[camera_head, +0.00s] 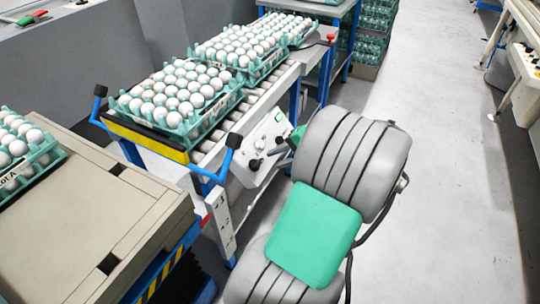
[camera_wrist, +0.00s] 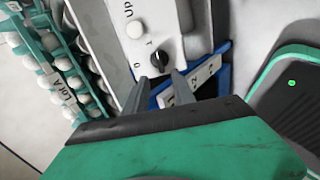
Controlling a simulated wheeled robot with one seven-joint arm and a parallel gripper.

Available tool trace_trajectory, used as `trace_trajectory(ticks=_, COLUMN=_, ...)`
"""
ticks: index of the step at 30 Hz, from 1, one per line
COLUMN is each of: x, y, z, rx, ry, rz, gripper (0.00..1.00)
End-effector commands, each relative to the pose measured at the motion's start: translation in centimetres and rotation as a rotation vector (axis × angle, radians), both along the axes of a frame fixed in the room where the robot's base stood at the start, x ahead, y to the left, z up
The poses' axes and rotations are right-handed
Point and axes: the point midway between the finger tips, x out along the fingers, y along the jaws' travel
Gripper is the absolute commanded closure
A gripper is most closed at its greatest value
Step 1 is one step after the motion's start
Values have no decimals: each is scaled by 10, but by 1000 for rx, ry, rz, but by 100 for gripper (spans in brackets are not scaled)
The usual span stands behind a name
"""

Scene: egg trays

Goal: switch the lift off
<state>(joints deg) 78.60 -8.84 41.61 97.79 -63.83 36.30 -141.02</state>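A light control panel (camera_head: 250,171) sits on the near side of the roller conveyor. In the wrist view the panel (camera_wrist: 128,55) shows a white button (camera_wrist: 135,29) by an "UP" label and, below it, a black rotary knob (camera_wrist: 160,62). Marks like 0 and 1 stand beside the knob; its exact setting is too small to tell. My gripper (camera_head: 280,149) is close in front of the panel. In the wrist view my gripper (camera_wrist: 160,77) has its two fingers apart, with nothing between them, tips just short of the knob. Contact cannot be told.
Egg trays (camera_head: 196,137) stand on the conveyor behind the panel. Blue bent handles (camera_head: 230,156) stick out at its near end. A beige machine (camera_head: 90,215) stands at the left. A white plate (camera_head: 221,221) hangs below the panel. The floor aisle at the right is clear.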

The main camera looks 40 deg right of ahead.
Motion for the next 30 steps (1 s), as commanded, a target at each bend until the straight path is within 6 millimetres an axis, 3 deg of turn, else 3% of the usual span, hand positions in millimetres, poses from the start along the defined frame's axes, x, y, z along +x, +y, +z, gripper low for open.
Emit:
trace_trajectory(ticks=5, x=2, y=-4, z=-6, rx=-33, ry=-33, rz=25, gripper=69)
trace_trajectory(ticks=15, x=40, y=10, z=-51, rx=-34, ry=-31, rz=24, gripper=69)
trace_trajectory(ticks=19, x=51, y=14, z=-59, rx=-33, ry=-29, rz=24, gripper=69)
trace_trajectory(ticks=25, x=56, y=15, z=-57, rx=-34, ry=-29, rz=22, gripper=69)
trace_trajectory(ticks=30, x=36, y=7, z=-35, rx=-35, ry=-29, rz=19, gripper=69)
